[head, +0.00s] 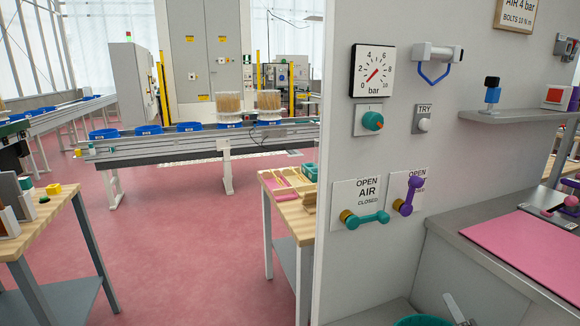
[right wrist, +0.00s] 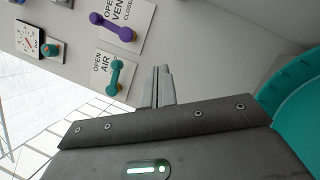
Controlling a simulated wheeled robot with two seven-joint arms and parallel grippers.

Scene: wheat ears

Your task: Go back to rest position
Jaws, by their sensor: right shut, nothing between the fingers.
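My right gripper (head: 450,300) shows at the bottom of the head view, at the teal bin (head: 424,321). In the right wrist view its grey fingers (right wrist: 158,84) are together with nothing between them. They point toward the wall panel, apart from the teal AIR lever (right wrist: 115,75) and the purple lever (right wrist: 110,24). In the head view the AIR lever (head: 366,219) lies roughly level and the purple lever (head: 409,196) is tilted upright. My left gripper is not in either view.
The grey wall panel (head: 400,140) carries a gauge (head: 373,72), a teal knob (head: 373,121) and a TRY button (head: 423,125). A shelf (head: 520,115) juts out at right, above a pink mat (head: 530,250). Red floor (head: 190,250) is clear between the wooden tables.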

